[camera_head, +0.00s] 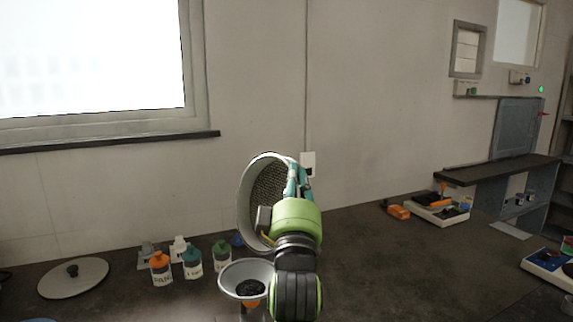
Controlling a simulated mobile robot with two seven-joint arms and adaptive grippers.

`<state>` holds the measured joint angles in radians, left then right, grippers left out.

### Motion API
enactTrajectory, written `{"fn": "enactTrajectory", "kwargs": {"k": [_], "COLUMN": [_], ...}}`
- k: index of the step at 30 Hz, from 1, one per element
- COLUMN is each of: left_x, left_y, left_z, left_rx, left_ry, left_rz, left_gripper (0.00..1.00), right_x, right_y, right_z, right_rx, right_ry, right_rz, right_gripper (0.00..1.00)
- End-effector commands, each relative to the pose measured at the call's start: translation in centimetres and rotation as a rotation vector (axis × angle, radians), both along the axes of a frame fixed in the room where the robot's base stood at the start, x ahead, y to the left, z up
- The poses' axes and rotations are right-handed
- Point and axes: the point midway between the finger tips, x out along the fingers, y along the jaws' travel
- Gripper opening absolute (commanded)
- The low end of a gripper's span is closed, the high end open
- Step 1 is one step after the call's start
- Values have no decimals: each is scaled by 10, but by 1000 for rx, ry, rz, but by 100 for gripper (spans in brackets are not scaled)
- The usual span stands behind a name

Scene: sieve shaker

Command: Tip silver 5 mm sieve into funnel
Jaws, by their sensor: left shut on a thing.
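The silver sieve (246,203) is tilted steeply on its side, its mesh facing left and toward me. My left gripper (298,182) is shut on the sieve's right side and holds it above the funnel. The fingertips are partly hidden by my own wrist. The funnel (234,275) stands on the counter just below and left of my wrist, with dark grains in its bowl. Its right side and lower part are partly hidden. My right gripper is not in view.
Several small bottles, one orange (161,270) and one teal (192,262), stand left of the funnel. A round lid (73,278) lies further left. A scale-like tray (441,212) and an orange item (398,212) are at the back right. The counter (400,270) right of my arm is clear.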

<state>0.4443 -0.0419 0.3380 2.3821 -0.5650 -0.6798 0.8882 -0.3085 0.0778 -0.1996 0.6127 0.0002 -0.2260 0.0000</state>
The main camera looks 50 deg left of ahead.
Motion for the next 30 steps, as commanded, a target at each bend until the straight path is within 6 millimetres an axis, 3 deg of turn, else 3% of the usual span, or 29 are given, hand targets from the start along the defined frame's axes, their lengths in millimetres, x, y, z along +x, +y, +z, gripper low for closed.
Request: {"fn": "enactTrajectory", "kwargs": {"k": [1, 4, 17, 30], "left_x": [4, 10, 14, 46], "left_y": [-1, -1, -1, -3], "left_z": [6, 4, 1, -9], "left_rx": [2, 3, 5, 17], "left_ry": [24, 60, 91, 330], "left_rz": [-1, -1, 0, -1], "left_gripper": [0, 0, 0, 0], "right_x": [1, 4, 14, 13], "right_y": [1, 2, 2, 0], "right_z": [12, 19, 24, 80], "right_rx": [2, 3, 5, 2], "right_ry": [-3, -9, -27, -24], "right_rz": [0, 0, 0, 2], "right_gripper": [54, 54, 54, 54]}}
